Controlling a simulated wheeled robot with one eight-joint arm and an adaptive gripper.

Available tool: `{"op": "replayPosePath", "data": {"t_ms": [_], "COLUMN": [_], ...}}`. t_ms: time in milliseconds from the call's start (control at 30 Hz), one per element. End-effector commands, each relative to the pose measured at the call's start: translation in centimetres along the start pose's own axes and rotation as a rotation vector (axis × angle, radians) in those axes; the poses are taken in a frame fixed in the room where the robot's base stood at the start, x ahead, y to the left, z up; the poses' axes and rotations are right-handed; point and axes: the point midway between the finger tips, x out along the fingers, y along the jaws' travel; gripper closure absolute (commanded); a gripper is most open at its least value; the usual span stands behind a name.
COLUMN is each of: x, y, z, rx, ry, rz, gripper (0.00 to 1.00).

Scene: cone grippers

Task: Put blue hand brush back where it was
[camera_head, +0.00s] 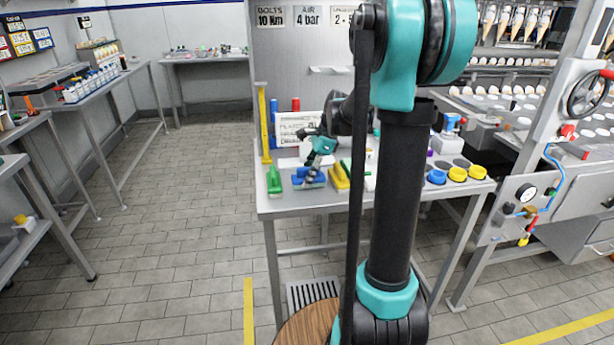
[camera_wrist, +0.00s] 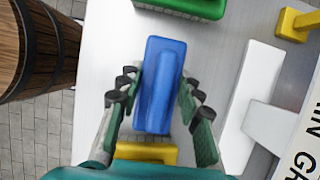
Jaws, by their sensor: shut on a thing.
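The blue hand brush (camera_wrist: 161,85) lies lengthwise between the fingers of my gripper (camera_wrist: 158,105) in the wrist view. In the head view the blue brush (camera_head: 309,181) shows under my gripper (camera_head: 313,176), over the front of the metal table (camera_head: 330,204), between the green brush (camera_head: 274,183) and the yellow brush (camera_head: 340,177). I cannot tell whether it touches the tabletop. My arm crosses the middle of the head view and hides part of the table.
In the wrist view the green brush (camera_wrist: 185,6) and yellow brush (camera_wrist: 146,152) lie close on either side. A white object (camera_wrist: 247,105) and a yellow stand's foot (camera_wrist: 292,25) are to the right. A wooden barrel (camera_wrist: 35,50) stands off the table edge. Blue and yellow cups (camera_head: 457,174) are farther right.

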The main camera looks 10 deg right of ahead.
Motion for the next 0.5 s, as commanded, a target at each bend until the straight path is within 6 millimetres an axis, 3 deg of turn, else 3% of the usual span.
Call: {"op": "replayPosePath", "data": {"t_ms": [233,267,400,500], "x": [0.19,0.18,0.16,0.16], "y": [-0.02,-0.02,-0.01,-0.01], "z": [-0.08,-0.08,-0.07,-0.06], "rx": [0.000,0.000,0.000,0.000], "ry": [0.000,0.000,0.000,0.000], "rz": [0.000,0.000,0.000,0.000], "gripper": [1.00,0.62,0.45,0.44]}}
